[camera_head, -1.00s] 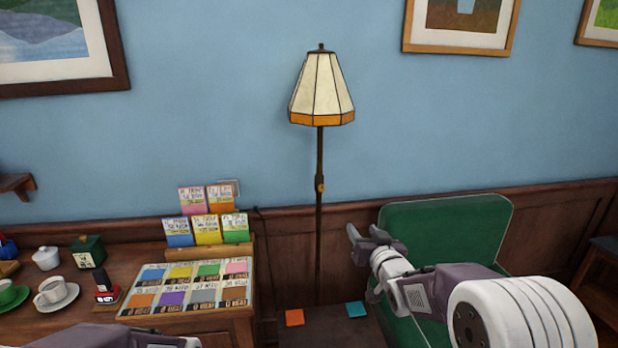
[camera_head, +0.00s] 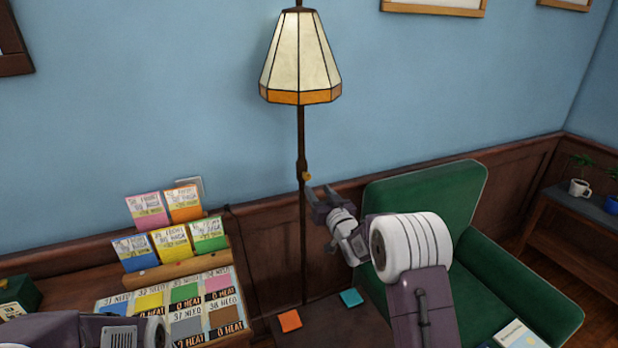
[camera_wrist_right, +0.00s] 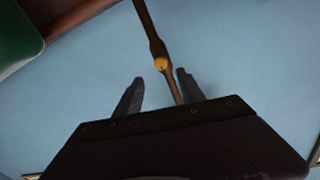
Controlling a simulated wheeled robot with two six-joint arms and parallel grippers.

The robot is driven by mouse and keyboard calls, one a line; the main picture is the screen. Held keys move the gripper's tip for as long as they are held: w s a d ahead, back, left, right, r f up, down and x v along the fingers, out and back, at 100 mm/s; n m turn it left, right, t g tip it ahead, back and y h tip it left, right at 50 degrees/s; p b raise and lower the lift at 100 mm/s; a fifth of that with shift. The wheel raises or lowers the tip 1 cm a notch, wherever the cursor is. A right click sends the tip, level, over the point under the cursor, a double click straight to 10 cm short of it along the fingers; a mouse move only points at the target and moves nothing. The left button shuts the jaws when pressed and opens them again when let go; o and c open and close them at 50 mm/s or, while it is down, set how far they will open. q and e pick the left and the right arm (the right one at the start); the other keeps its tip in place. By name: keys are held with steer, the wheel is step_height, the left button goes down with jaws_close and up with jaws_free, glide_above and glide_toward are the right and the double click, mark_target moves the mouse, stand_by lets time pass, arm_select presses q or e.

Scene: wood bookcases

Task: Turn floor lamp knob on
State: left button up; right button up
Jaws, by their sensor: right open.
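The floor lamp has a cream shade with an orange rim (camera_head: 300,62) on a thin dark pole (camera_head: 302,228) against the blue wall. Its small yellow-orange knob (camera_head: 307,176) sits on a thicker part of the pole, and it also shows in the right wrist view (camera_wrist_right: 161,65). My right gripper (camera_head: 322,192) is open and empty, just below and right of the knob in the head view. In the wrist view its fingers (camera_wrist_right: 158,84) are spread, with the knob beyond the tips, nearer the right finger. My left arm shows at the lower left; its fingers are not visible.
A green armchair (camera_head: 425,200) stands right of the lamp. A rack of colourful cards (camera_head: 175,272) stands on a wooden desk at left. Orange (camera_head: 289,321) and teal (camera_head: 351,297) squares lie on a low dark surface by the pole. A shelf with plants is at right.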

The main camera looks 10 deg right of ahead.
mark_target(308, 177)
steer(key=w+p, duration=0.2)
steer(key=w+a+p, duration=0.1)
steer(key=w+p, duration=0.1)
steer(key=shift+a+r, duration=0.1)
steer(key=shift+r, duration=0.3)
steer(key=shift+w+f, duration=0.2)
steer(key=shift+w, duration=0.4)
steer(key=shift+w+f, duration=0.15)
steer(key=shift+w, duration=1.1)
steer(key=shift+w+a+f, duration=0.15)
steer(key=shift+w+a, duration=0.05)
steer(key=shift+w, duration=0.1)
steer(key=shift+c, duration=0.3)
steer(key=shift+s+d, duration=0.1)
jaws_close()
